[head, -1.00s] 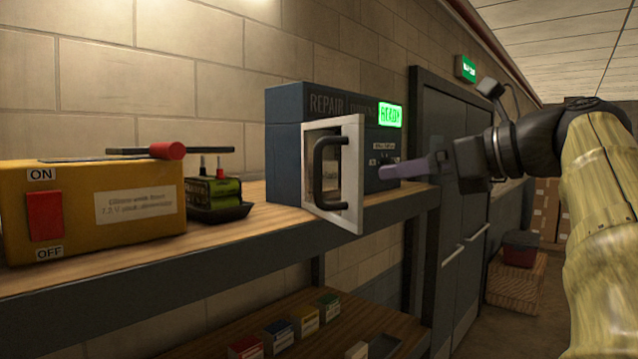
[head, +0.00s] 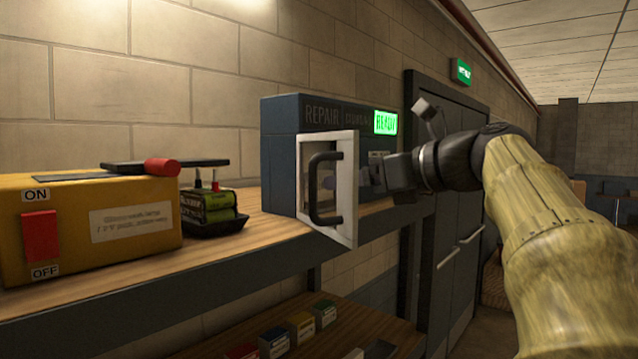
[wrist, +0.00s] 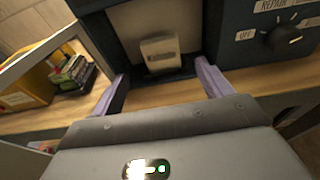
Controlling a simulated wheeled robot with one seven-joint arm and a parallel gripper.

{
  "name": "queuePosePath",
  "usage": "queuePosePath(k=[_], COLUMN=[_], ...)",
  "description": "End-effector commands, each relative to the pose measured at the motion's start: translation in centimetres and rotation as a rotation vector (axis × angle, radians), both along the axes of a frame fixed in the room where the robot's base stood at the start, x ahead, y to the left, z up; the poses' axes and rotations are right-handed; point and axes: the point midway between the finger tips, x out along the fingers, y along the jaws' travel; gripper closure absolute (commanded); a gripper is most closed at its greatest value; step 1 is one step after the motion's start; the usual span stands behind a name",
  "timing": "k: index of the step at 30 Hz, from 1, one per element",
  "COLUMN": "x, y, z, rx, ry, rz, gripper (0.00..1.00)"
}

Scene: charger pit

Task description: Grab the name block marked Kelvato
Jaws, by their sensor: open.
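A pale block (wrist: 160,54) with a darker label stands inside the open repair machine (wrist: 249,40). The label is too small to read, so I cannot tell whether it says Kelvato. In the wrist view my gripper (wrist: 162,72) is open, with its purple fingers apart, one on each side of the block and nearer the camera. The fingers look clear of the block. In the head view my gripper (head: 368,177) is at the machine's front, partly behind its open glazed door (head: 344,190), and the block cannot be made out.
The machine stands on a wooden shelf (head: 255,232) with a green READY display. To its left are a battery tray (head: 212,208) and a yellow charger box (head: 100,228). Several coloured blocks (head: 300,326) lie on the lower shelf. A dark cabinet (head: 458,205) stands right.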

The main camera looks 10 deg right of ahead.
Motion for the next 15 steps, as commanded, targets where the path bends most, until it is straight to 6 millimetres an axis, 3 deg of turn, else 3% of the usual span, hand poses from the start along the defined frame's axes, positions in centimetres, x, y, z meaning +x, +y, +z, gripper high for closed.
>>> queuePosePath(k=[6,15], x=[2.5,2.7], y=[1.8,2.0], z=[-0.5,-0.7], rx=[0.0,-0.001], ry=[0.001,0.001], rz=[0.001,0.0], gripper=[0.22,0.22])
